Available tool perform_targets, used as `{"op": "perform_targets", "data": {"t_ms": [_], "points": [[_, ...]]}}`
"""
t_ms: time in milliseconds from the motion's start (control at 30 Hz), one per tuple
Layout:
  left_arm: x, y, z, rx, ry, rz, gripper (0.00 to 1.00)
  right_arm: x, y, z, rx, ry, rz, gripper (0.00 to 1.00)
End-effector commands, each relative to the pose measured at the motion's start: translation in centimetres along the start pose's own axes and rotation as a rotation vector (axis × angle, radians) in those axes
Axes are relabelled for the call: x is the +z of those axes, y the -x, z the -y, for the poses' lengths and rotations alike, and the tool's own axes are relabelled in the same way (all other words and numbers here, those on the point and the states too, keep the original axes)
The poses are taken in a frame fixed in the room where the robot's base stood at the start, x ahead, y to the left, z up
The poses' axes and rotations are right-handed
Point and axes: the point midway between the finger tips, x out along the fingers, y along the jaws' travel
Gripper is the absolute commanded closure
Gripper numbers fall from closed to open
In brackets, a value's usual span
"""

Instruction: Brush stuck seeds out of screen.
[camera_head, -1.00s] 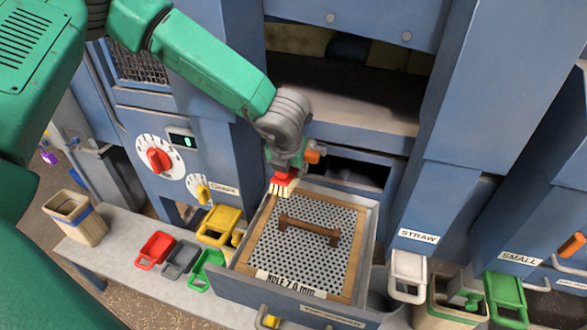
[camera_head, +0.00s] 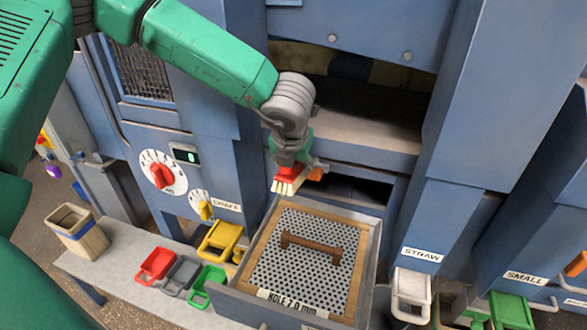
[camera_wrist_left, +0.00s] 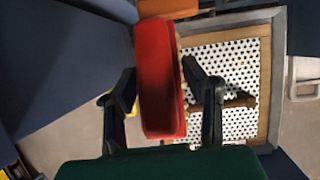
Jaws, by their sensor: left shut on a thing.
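The screen (camera_head: 265,262) is a perforated plate in a wooden frame with a brown bar handle (camera_head: 310,250) across it. It lies in an open blue drawer, with a label reading a hole size at its front edge. My left gripper (camera_head: 290,165) is shut on a red brush (camera_head: 287,177) with pale bristles pointing down. The brush is above the screen's far left corner, seemingly apart from it. In the left wrist view the red brush body (camera_wrist_left: 160,85) sits between the two dark fingers, with the screen (camera_wrist_left: 235,65) behind it. Seeds cannot be made out. My right gripper is not in view.
Red (camera_head: 156,265), grey and green (camera_head: 207,285) scoops and a yellow bin (camera_head: 219,240) lie left of the drawer. A wooden bin (camera_head: 80,232) stands further left. The STRAW chute with a white container (camera_head: 411,292) is at the right. The blue machine rises behind.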

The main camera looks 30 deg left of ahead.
Motion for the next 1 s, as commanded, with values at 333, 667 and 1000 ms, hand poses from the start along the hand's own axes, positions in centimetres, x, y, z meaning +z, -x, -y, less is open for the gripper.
{"op": "perform_targets", "data": {"t_ms": [333, 667, 1000], "points": [[0.5, 0.9, 0.0, -0.001, 0.002, 0.003, 1.00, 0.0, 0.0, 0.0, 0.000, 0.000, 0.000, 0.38], [1.2, 2.8, -0.1, 0.000, 0.001, 0.000, 1.00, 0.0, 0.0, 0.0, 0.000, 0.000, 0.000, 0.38], [1.2, 2.7, -0.1, 0.000, 0.001, 0.000, 1.00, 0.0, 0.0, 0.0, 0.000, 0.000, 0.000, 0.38]]}}
